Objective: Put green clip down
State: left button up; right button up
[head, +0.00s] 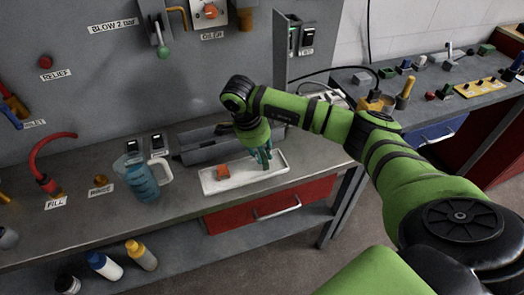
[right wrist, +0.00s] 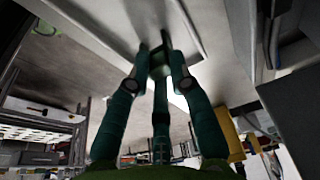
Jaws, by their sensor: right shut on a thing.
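My right gripper (head: 263,158) comes down over the right end of a shallow white tray (head: 215,186) on the bench. In the right wrist view its teal fingers (right wrist: 160,60) close together on a small green piece, which I take to be the green clip (right wrist: 160,68); its shape is mostly hidden between the fingers. The fingertips are close to the pale tray surface; I cannot tell whether the clip touches it. An orange block (head: 241,179) lies in the tray's left half, with a small pale bit beside it. My left gripper is not in view.
A grey open bin (head: 195,150) stands right behind the tray. A blue jug (head: 140,178) stands to the left. A red drawer (head: 265,206) is below the bench front. Bottles (head: 105,265) stand on the lower shelf. A second bench (head: 440,108) with small parts is at right.

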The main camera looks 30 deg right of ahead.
jog(key=o, duration=0.8)
jog(key=shift+o, duration=0.2)
jog(key=shift+r, duration=0.2)
jog(key=shift+w+r, duration=0.1)
jog(key=shift+r, duration=0.15)
jog(key=b+v, duration=0.1)
jog(key=v, duration=1)
jog(key=shift+a, duration=0.15)
